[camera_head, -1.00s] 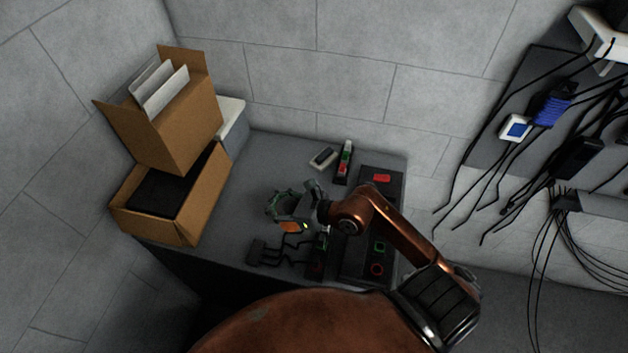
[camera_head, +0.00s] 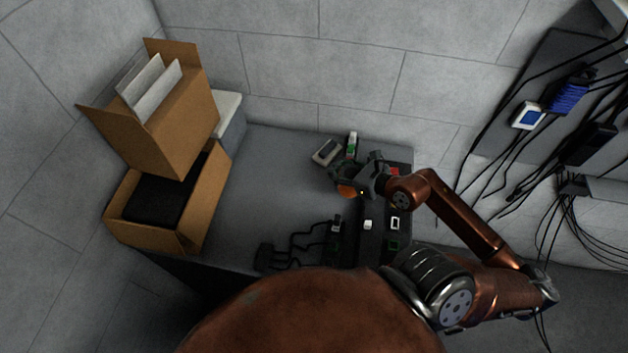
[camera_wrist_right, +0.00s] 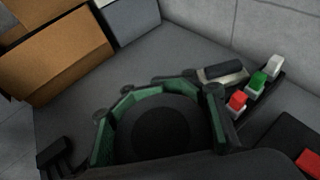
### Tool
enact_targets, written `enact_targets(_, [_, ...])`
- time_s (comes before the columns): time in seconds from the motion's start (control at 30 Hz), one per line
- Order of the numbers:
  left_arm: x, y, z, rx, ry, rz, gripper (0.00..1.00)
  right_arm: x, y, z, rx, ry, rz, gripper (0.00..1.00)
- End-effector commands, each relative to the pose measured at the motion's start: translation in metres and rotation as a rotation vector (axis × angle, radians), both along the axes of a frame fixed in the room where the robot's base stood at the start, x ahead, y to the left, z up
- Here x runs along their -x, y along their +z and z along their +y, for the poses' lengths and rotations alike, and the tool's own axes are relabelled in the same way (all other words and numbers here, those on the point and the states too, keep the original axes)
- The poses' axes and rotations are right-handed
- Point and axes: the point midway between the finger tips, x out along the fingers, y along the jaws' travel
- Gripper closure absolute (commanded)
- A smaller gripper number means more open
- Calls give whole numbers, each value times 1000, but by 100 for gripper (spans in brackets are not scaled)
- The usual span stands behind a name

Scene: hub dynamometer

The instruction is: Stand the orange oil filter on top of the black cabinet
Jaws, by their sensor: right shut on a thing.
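The orange oil filter (camera_head: 347,190) is in my right gripper (camera_head: 345,182), which is shut on it above the right part of the dark cabinet top. Only a small orange part shows below the fingers in the head view. In the right wrist view, the green-lined fingers curve around a dark round end, which seems to be the filter (camera_wrist_right: 160,130). The black cabinet (camera_head: 265,190) has a dark grey top and a darker front. I cannot tell whether the filter touches the top. My left gripper is not in view.
Two cardboard boxes (camera_head: 190,222) are stacked on the left of the top. A small grey device (camera_head: 326,152) and a strip with coloured buttons (camera_head: 351,145) lie close to the gripper. Black cables (camera_head: 300,242) lie near the front. The middle is clear.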

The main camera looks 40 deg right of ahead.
Motion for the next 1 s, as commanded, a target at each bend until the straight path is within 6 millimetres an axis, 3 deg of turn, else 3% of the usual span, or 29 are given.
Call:
enact_targets(0.03, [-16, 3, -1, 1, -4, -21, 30, -7, 0, -1, 0, -1, -4, 100])
enact_targets(0.17, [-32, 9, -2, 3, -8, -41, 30, -35, -9, 3, -1, 2, -8, 100])
enact_targets(0.4, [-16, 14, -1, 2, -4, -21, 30, -92, -35, 8, 1, 3, -5, 100])
enact_targets(0.5, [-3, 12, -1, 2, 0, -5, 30, -106, -58, 10, 0, 2, -2, 100])
enact_targets(0.73, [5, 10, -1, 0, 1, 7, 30, -130, -87, 12, 0, 2, -3, 100])
enact_targets(0.87, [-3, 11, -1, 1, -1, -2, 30, -135, -93, 12, 0, 2, -2, 100])
enact_targets(1.0, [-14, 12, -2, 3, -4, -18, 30, -137, -113, 12, 2, 3, 1, 100])
